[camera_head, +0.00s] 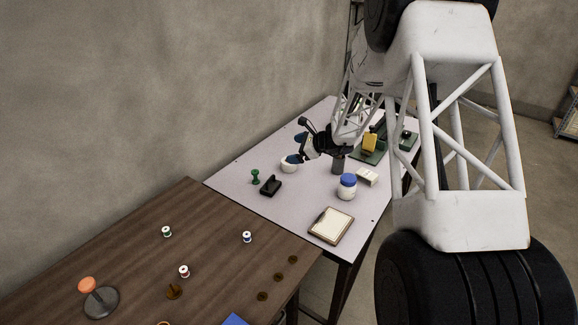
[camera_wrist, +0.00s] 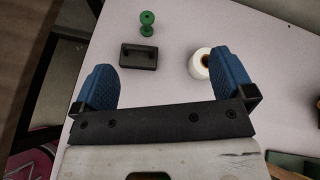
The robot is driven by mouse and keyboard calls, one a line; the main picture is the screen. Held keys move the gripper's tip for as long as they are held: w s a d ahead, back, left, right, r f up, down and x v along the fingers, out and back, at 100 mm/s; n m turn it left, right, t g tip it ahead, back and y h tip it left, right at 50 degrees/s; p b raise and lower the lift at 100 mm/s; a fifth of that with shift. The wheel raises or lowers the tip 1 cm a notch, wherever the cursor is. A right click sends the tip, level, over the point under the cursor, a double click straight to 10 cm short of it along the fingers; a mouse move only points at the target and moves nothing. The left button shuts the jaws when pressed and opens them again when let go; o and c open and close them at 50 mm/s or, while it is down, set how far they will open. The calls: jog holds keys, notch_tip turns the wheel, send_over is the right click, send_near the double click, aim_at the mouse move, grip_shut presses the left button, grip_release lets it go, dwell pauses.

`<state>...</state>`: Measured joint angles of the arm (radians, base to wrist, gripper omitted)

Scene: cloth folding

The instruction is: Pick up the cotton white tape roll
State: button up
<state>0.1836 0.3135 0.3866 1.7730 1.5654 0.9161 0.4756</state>
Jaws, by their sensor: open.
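The white tape roll (camera_head: 289,167) lies on the light table, towards its back left edge by the wall. In the wrist view the white tape roll (camera_wrist: 197,65) shows a brown core and is partly hidden behind the right blue finger. My gripper (camera_head: 296,147) is just above and beside the roll in the head view. In the wrist view my gripper (camera_wrist: 165,85) is open, its two blue fingers wide apart with nothing between them. The roll sits beyond the right fingertip; whether they touch I cannot tell.
A black block (camera_head: 270,185) and a green spool (camera_head: 255,176) stand left of the roll. A blue-lidded jar (camera_head: 347,187), a clipboard (camera_head: 331,225) and a grey cylinder (camera_head: 338,164) stand to the right. A brown wooden table (camera_head: 130,260) holds small spools.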

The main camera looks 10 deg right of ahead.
aim_at(289, 165)
jog(key=w+d+f+m+t, duration=0.1)
jog(key=w+d+f+m, duration=0.1)
jog(key=w+f, duration=0.1)
jog(key=w+d+f+m+t, duration=0.1)
jog(key=w+d+f+m, duration=0.1)
jog(key=f, duration=0.3)
jog(key=w+d+f+m+t, duration=0.1)
jog(key=w+d+f+m, duration=0.1)
jog(key=f, duration=0.3)
jog(key=shift+w+d+h, duration=0.1)
jog(key=shift+w+h, duration=0.3)
jog(key=shift+w, duration=0.5)
jog(key=shift+f, duration=0.1)
jog(key=shift+x, duration=1.25)
jog(key=shift+x, duration=2.65)
jog(key=shift+s, duration=0.1)
jog(key=c, duration=0.9)
